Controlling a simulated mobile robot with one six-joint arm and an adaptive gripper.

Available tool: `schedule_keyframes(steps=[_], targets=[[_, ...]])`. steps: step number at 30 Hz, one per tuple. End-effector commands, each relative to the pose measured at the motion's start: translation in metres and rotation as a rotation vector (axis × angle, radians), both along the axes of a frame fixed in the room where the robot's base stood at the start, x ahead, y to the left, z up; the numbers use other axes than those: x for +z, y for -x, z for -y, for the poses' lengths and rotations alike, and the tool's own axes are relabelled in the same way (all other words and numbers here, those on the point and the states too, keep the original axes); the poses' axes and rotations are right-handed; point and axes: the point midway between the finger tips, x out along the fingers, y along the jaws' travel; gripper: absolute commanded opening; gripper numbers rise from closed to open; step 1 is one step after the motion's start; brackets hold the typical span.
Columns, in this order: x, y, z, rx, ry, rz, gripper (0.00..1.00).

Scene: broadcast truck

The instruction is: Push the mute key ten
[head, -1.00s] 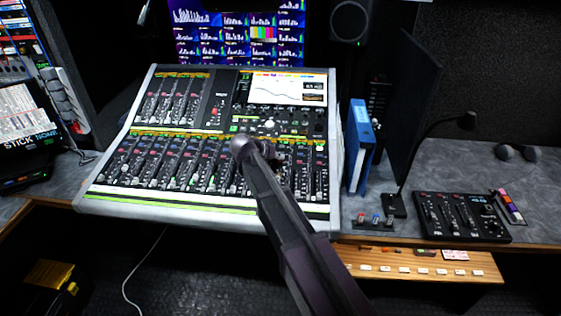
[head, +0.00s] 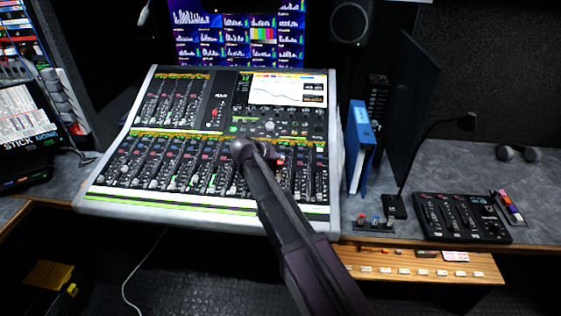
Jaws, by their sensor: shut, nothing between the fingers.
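The mixing console (head: 335,190) stands on the desk, its lower bank a long row of faders with small keys above them. My dark arm reaches up across its right half. My gripper (head: 273,156) is small and dark just right of the arm's bend, over the upper part of the lower bank, and is shut and empty. The arm hides part of it and several channel strips. A small red spot (head: 281,162) shows beside it; I cannot tell what it is. The key numbers are too small to read, so I cannot single out mute key ten.
A blue binder (head: 360,148) and a dark upright panel stand right of the console. A gooseneck lamp (head: 467,122), a small black mixer (head: 462,217) and a little button box (head: 374,223) are farther right. A screen (head: 236,35) is behind the console.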

Motion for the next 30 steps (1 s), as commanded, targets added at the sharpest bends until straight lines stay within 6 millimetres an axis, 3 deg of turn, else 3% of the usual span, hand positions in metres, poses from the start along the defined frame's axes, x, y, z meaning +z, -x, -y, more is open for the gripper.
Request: schedule_keyframes(steps=[9,23,30], targets=[[0.014,0.002,0.001,0.0,0.0,0.0,0.0],[0.015,0.002,0.001,0.0,0.0,0.0,0.0],[0.028,0.004,0.001,0.0,0.0,0.0,0.0]])
